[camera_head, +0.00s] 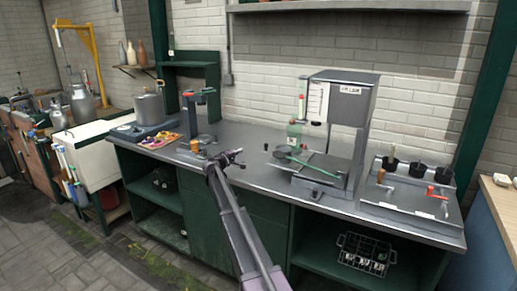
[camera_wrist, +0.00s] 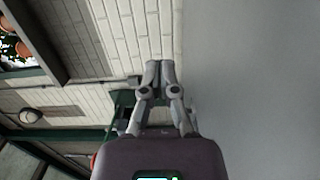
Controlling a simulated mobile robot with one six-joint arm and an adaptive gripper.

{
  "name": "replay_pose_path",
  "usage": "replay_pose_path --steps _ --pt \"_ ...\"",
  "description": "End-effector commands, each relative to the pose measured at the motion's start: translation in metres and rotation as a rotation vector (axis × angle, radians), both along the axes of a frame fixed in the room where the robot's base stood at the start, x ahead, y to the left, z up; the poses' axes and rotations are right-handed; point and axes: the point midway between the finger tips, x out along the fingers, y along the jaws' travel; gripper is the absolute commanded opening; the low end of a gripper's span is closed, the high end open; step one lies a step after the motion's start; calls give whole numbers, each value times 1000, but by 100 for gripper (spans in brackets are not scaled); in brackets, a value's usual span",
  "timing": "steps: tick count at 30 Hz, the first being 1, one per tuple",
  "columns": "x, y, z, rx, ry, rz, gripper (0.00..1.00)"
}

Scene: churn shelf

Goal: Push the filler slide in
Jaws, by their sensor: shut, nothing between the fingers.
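The filler (camera_head: 357,105) is a tall grey machine on the worktop, with a white scale sheet and a label on its front. A flat grey plate (camera_head: 328,164), which looks like its slide, lies low at its front. A green-handled part (camera_head: 303,162) lies across that plate. I cannot tell how far the slide sticks out. My gripper (camera_head: 238,156) is over the worktop, left of the filler and apart from it. In the wrist view my gripper's fingertips (camera_wrist: 159,66) are together with nothing between them. The filler is not recognisable in the wrist view.
A grey board (camera_head: 409,201) with black cups and small handles sits right of the filler. A small press-like stand (camera_head: 197,115), a colourful tray (camera_head: 160,141) and a pot (camera_head: 149,108) are to the left.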

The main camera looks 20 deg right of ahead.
Motion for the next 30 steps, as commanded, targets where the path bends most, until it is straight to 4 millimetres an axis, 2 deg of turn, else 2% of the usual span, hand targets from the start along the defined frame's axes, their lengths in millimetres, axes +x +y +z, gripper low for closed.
replay_pose_path --steps 8,14,30 --pt "1 -2 0 1 0 -1 0" --pt "9 -14 0 2 0 -2 0" --pt "51 -78 -1 2 0 -2 0"
